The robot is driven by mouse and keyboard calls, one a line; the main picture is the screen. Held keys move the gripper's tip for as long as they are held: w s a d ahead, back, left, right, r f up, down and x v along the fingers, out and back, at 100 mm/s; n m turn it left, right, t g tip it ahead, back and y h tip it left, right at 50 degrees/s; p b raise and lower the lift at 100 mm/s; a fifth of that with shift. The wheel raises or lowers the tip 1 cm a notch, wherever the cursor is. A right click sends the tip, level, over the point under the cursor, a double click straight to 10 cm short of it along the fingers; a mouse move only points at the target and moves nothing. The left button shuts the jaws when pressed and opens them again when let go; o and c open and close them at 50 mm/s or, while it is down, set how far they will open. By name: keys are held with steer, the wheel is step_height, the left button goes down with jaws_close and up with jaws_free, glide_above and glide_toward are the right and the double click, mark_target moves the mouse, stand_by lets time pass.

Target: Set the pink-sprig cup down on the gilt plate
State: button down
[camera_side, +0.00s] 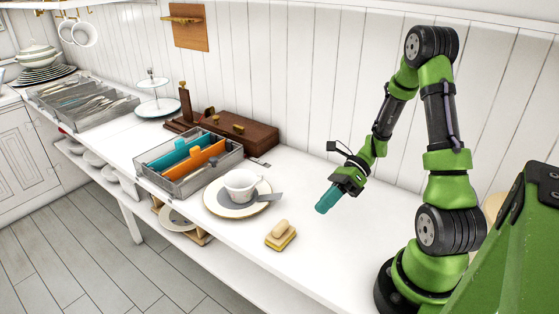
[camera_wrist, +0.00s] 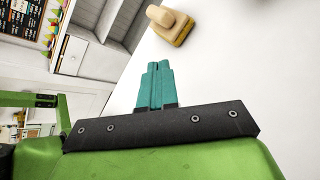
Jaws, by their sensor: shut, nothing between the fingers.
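A white cup (camera_side: 241,184) stands upright over the gilt-rimmed plate (camera_side: 219,207) in the side view. A grey flat piece (camera_side: 262,197) lies between the cup and the plate, with its end sticking out to the right. The sprig pattern is too small to make out. My gripper (camera_side: 322,208) is to the right of the plate, apart from it, above the white counter. Its teal fingers are together and empty, as the wrist view (camera_wrist: 158,68) also shows. Neither cup nor plate is in the wrist view.
A yellow sponge or brush (camera_side: 281,236) lies on the counter in front of the plate; it also shows in the wrist view (camera_wrist: 170,25). A grey divided tray (camera_side: 190,182) with teal and orange inserts stands left of the plate. A brown wooden box (camera_side: 237,130) stands behind.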

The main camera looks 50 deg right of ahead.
mark_target(255, 183)
steer(key=w+d+m+t, duration=0.1)
steer(key=m+t, duration=0.1)
steer(key=m, duration=0.2)
steer(key=w+d+f+m+t+y, duration=0.1)
steer(key=m+t, duration=0.1)
steer(key=m, duration=0.2)
steer(key=w+d+f+m+t, duration=0.1)
steer(key=d+m+t, duration=0.1)
steer(key=m, duration=0.1)
steer(key=shift+w+d+f+m+t+y, duration=0.1)
steer(key=shift+w+m+t+y, duration=0.15)
steer(key=shift+m+t+y, duration=0.15)
steer(key=w+r+m+t, duration=0.1)
steer(key=w+d+r+m+t, duration=0.1)
steer(key=m, duration=0.1)
steer(key=shift+d+m, duration=0.3)
steer(key=shift+w+r+m, duration=0.1)
steer(key=shift+w+m, duration=0.1)
steer(key=shift+m, duration=0.1)
steer(key=x, duration=1)
steer(key=shift+w+a, duration=0.1)
steer(key=shift+w, duration=1.9)
steer(key=shift+w, duration=0.9)
